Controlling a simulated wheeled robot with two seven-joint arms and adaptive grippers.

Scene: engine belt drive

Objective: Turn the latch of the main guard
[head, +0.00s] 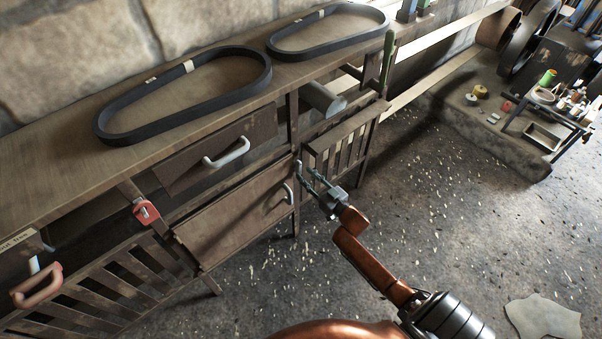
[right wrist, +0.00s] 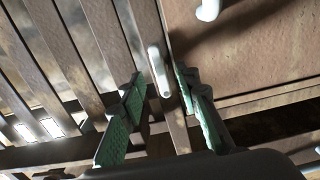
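A small pale grey latch (head: 298,166) sits on the wooden post between a solid brown panel (head: 235,215) and a slatted panel (head: 345,140). In the right wrist view the latch (right wrist: 158,70) is a narrow bar lying roughly along the post. My right gripper (head: 309,180) is open in front of the post. In the right wrist view its green-padded fingers (right wrist: 160,97) stand on either side of the latch's lower end. The right finger is close to the latch; I cannot tell if it touches. My left gripper is not in view.
A red latch (head: 145,211) sits on another post to the left. White handles are on the drawer (head: 227,153) and the solid panel. Two black belts (head: 190,95) lie on the bench top. The speckled floor (head: 430,215) to the right is mostly clear.

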